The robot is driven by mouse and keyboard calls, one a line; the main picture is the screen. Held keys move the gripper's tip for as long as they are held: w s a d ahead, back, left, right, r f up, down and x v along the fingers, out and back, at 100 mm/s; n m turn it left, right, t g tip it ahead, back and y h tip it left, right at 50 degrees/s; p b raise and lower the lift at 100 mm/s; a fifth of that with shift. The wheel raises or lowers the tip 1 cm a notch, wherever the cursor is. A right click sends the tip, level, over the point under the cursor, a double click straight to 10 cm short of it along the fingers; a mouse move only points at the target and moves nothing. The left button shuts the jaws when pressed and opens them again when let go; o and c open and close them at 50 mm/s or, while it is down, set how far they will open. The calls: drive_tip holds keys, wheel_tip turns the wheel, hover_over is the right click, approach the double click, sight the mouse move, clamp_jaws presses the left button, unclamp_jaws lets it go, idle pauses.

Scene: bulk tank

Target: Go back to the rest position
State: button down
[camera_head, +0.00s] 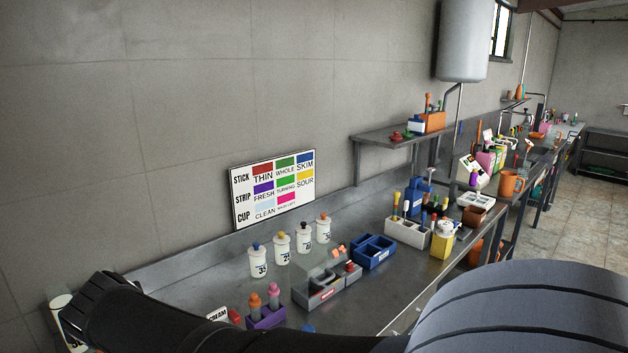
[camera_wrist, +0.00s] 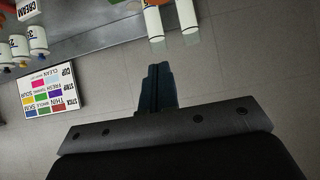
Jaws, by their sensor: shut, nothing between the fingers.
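My gripper (camera_wrist: 158,72) shows in the wrist view with its dark fingers together and nothing between them. It points toward the grey wall and is apart from the things around it. In the head view my black arm reaches across the bottom to the lower left, and I cannot make out the fingers there. The rest position has no visible mark.
The steel bench (camera_head: 200,289) holds numbered white bottles (camera_head: 258,262), a purple holder (camera_head: 266,315), a grey divided box (camera_head: 325,285) and a blue tray (camera_head: 373,252). A colour chart (camera_head: 273,188) leans on the wall. Two white containers (camera_wrist: 153,22) show close to my fingers.

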drive_tip(key=s+d+f, duration=0.6)
drive_tip(key=f, duration=0.2)
drive_tip(key=shift+s+d, duration=0.3)
drive_tip(key=shift+s, duration=0.05)
drive_tip(key=shift+r, duration=0.15)
